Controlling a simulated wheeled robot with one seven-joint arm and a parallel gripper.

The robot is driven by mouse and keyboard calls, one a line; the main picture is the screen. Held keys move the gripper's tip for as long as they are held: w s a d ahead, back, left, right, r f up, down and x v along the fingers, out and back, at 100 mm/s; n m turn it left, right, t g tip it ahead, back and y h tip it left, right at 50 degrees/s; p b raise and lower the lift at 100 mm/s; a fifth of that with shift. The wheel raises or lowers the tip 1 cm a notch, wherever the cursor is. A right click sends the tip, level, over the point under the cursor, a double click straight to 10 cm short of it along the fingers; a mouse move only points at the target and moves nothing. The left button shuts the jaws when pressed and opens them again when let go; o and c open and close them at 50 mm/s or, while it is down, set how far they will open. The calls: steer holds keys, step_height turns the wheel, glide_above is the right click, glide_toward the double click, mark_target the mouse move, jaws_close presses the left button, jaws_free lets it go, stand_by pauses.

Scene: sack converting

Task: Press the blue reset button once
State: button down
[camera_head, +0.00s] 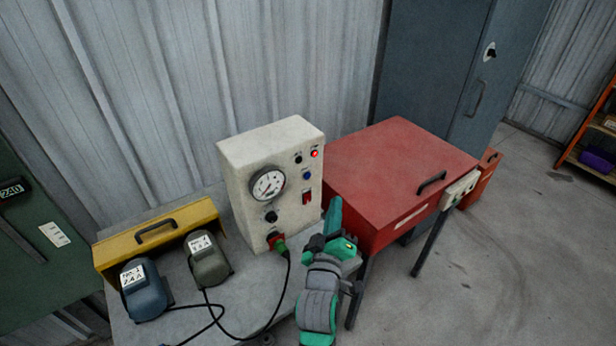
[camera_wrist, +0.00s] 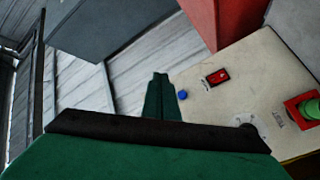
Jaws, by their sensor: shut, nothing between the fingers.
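The cream control box (camera_head: 240,165) stands on the grey bench, with a dial gauge on its front. The small round blue reset button (camera_head: 307,174) is on the upper right of the front, above a red rocker switch (camera_head: 306,197). In the wrist view the blue button (camera_wrist: 182,95) shows just right of my gripper's green fingers (camera_wrist: 160,95). My gripper (camera_head: 335,213) is shut and empty, in front of the box's lower right edge in the head view, its tip pointing up. The fingertips appear apart from the button; the exact gap cannot be told.
A red and green plug (camera_head: 276,241) with a cable sits low on the box. A red cabinet (camera_head: 400,165) stands close on the right.

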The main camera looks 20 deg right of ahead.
steer(key=w+a, duration=0.3)
steer(key=w, duration=0.5)
steer(key=shift+w, duration=0.15)
steer(key=shift+w, duration=0.1)
stand_by(2.1)
steer(key=shift+w+a, duration=0.2)
steer(key=shift+w, duration=0.1)
steer(key=shift+w+a, duration=0.15)
steer(key=shift+w, duration=0.25)
stand_by(1.0)
steer(key=shift+s, duration=0.1)
steer(key=shift+s+d, duration=0.35)
steer(key=shift+s, duration=0.35)
steer(key=shift+s+d, duration=0.3)
steer(key=shift+s, duration=0.5)
steer(key=shift+s+d, duration=0.25)
steer(key=shift+s, duration=0.5)
steer(key=shift+s+d, duration=0.3)
steer(key=shift+s, duration=0.5)
